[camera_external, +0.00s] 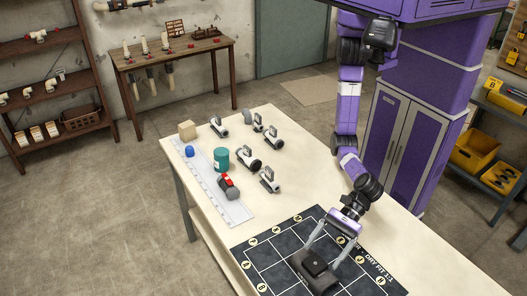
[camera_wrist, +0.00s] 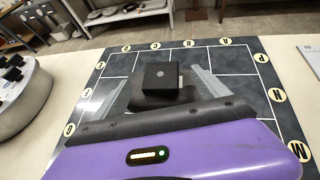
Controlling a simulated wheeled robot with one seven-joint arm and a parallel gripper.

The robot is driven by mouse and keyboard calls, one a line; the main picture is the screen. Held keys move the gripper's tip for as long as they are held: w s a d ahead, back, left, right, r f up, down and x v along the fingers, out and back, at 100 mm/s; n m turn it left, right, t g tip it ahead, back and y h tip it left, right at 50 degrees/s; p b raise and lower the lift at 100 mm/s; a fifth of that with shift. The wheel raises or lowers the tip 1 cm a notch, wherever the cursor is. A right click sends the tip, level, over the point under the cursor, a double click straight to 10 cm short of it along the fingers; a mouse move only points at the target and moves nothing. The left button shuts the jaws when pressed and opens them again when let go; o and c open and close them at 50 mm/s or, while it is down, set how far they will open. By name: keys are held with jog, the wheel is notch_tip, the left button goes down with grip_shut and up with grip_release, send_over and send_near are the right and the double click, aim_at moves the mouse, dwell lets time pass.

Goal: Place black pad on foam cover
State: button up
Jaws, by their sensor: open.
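A small black block, apparently the black pad (camera_external: 315,260), rests on a wider dark grey piece, apparently the foam cover (camera_external: 318,281), on the dark marked mat. In the wrist view the black pad (camera_wrist: 160,76) stands between my two grey fingers, with the dark foam cover (camera_wrist: 142,101) under it. My gripper (camera_external: 322,256) is open, its fingers reaching down on either side of the pad. Gaps show between pad and fingers in the wrist view. The underside of the pad is hidden, and the near part of the cover is hidden by my gripper body.
The dark grid mat (camera_external: 262,255) with lettered yellow circles lies at the table's near end. Several white-and-grey fittings (camera_external: 248,158), a teal cylinder (camera_external: 221,158), a red-and-grey part (camera_external: 229,187), a blue item (camera_external: 189,151) and a tan block (camera_external: 187,130) stand farther along. The table's right side is clear.

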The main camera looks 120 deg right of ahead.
jog(key=v, duration=0.9)
jog(key=shift+s, duration=0.25)
jog(key=s+a+r+m+y, duration=0.1)
jog(key=a+r+m+y, duration=0.3)
jog(key=a+m, duration=0.15)
jog(key=s+d+m+t+y, duration=0.1)
jog(key=s+d+m+t, duration=0.15)
jog(key=d+m, duration=1)
jog(key=s+d+m+t+y, duration=0.1)
jog(key=s+d+m, duration=0.3)
jog(key=d+m, duration=0.85)
jog(key=s+d+m+h, duration=0.4)
jog(key=s+d, duration=0.2)
jog(key=d, duration=0.3)
jog(key=s+d+f+m+h, duration=0.1)
jog(key=s+d+m+h, duration=0.3)
jog(key=d, duration=0.6)
jog(key=shift+s+d+h, duration=0.25)
jog(key=shift+s+h, duration=0.15)
jog(key=shift+s, duration=0.85)
